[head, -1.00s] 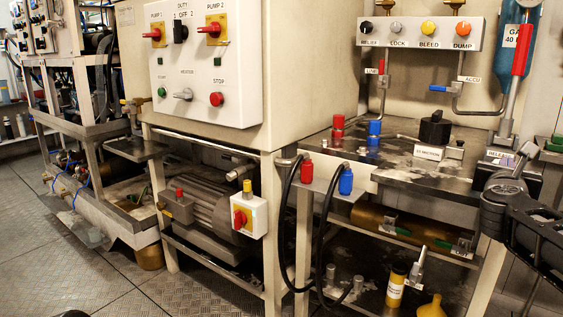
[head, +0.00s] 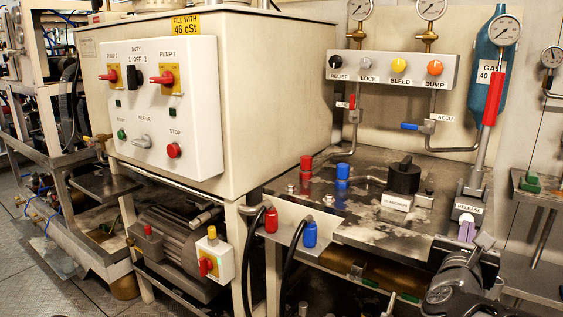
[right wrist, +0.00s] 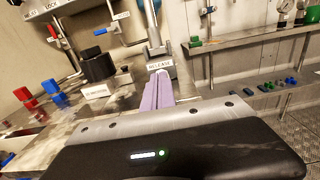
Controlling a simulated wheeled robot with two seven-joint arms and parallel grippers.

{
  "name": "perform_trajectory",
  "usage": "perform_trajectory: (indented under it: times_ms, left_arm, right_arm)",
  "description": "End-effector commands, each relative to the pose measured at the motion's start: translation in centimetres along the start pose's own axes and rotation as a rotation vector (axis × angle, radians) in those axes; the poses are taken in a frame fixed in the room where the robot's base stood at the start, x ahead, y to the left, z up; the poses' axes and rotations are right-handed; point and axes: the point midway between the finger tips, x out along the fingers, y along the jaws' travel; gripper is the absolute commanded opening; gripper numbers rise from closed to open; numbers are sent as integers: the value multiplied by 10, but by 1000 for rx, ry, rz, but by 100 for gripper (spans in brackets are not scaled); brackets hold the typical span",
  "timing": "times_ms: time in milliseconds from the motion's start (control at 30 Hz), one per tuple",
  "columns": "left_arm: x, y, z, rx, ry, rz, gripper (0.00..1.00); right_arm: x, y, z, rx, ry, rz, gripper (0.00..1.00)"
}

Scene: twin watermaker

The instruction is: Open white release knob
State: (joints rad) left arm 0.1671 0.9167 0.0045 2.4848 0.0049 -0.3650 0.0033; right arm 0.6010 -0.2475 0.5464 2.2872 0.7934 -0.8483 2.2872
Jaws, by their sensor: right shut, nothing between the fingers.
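The RELEASE label (head: 467,208) is on the front of a grey pump block (head: 473,190) at the right end of the bench; the label also shows in the right wrist view (right wrist: 160,65). I cannot make out a white knob there; my fingers may hide it. My right gripper (head: 467,228) is just in front of and below the label, its lilac fingers shut together and empty. In the right wrist view the fingers (right wrist: 158,90) point at the block, just under the label. I cannot tell whether they touch it. My left gripper is not in view.
A lever with a red grip (head: 494,97) rises from the block, beside a blue gas cylinder (head: 487,65). A black knob (head: 404,177) and red and blue fittings stand on the bench to the left. A shelf (right wrist: 250,38) with small parts is at right.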

Motion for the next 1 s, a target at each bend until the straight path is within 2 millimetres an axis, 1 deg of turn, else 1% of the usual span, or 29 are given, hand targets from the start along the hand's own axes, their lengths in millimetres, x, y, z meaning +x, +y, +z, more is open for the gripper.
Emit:
perform_trajectory:
  times_ms: [167, 333, 467, 667, 700, 733, 900, 1000]
  left_arm:
    - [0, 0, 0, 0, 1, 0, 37]
    - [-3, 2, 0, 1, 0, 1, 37]
    - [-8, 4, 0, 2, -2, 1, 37]
    - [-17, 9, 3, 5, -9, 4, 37]
    - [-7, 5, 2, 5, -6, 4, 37]
    - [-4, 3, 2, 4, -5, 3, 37]
    - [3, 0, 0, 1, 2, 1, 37]
    - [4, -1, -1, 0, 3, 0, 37]
  right_arm:
    - [1, 0, 0, 0, 1, 0, 0]
    - [7, 0, 1, -1, 2, 0, 0]
    - [18, 0, 1, 0, 3, -1, 0]
    - [43, -1, 2, 0, 5, -2, 0]
    - [48, 0, -4, 2, 1, 0, 0]
    - [51, 0, -4, 3, 0, 0, 0]
    - [66, 0, -2, 1, 1, 0, 0]
    - [70, 0, -1, 0, 0, 0, 0]
